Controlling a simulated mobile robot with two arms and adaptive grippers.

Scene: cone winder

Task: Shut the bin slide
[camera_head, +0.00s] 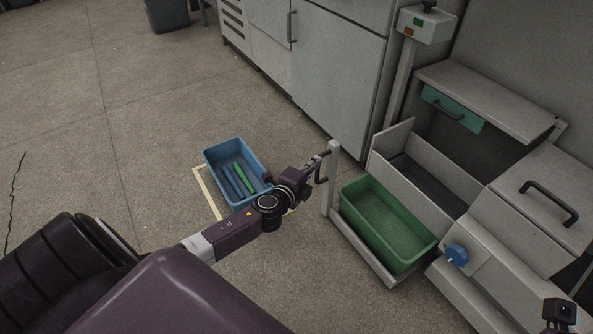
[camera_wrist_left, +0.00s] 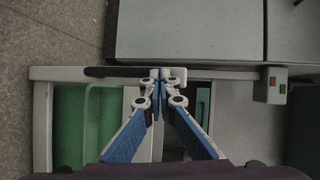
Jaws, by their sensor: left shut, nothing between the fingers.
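The bin slide (camera_head: 359,245) is pulled out from the grey machine and carries an empty green bin (camera_head: 388,222). An upright pale panel with a dark handle (camera_head: 320,176) stands at its outer end. My left gripper (camera_head: 326,154) is at the top of this panel, close to the handle. In the left wrist view, my left gripper (camera_wrist_left: 158,76) is shut with nothing between its fingertips. Its tips overlap the pale bar of the slide (camera_wrist_left: 60,73), and I cannot tell whether they touch it. The green bin (camera_wrist_left: 85,128) shows at lower left.
A blue bin (camera_head: 212,160) with green and blue tubes stands on the floor left of the slide, by yellow floor marking. Grey cabinets (camera_head: 335,70) stand behind. Open floor lies to the left.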

